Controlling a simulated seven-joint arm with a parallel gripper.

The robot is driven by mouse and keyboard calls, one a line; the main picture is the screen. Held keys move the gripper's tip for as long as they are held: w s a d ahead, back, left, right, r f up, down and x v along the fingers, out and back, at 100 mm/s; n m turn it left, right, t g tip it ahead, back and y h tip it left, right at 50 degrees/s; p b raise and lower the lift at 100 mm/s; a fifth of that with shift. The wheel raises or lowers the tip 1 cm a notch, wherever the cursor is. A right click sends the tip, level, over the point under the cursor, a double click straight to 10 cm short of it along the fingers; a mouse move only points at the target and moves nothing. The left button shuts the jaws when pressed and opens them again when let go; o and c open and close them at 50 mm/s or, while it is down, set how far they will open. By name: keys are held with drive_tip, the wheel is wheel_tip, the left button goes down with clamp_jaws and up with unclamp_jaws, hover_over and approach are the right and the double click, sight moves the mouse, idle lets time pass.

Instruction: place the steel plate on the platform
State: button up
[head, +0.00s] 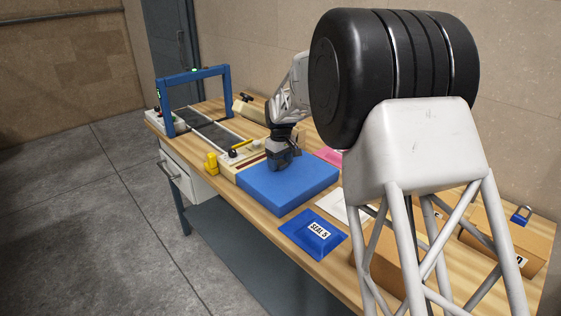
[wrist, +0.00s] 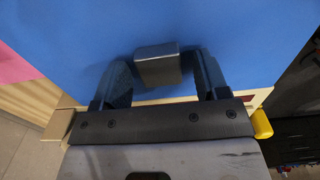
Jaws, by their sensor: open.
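My gripper (head: 279,163) is low over the back left part of a thick blue slab (head: 295,192). In the wrist view my gripper (wrist: 163,78) has its two fingers apart, one on each side of a small dark grey block (wrist: 157,65) with a metallic look. Gaps show between the block and both fingers. The blue slab (wrist: 90,35) fills most of the view behind it. I cannot tell whether the grey block is the steel plate or a part of it. I cannot tell for certain which surface is the platform.
A blue frame (head: 196,73) stands over a dark belt at the far left end of the table. A blue "SEAL S" packet (head: 300,245) and cardboard boxes (head: 395,262) are nearer.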

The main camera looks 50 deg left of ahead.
sight(281, 162)
drive_tip(key=shift+r, duration=0.1)
wheel_tip(281, 162, up, 12)
idle(0.7)
idle(0.9)
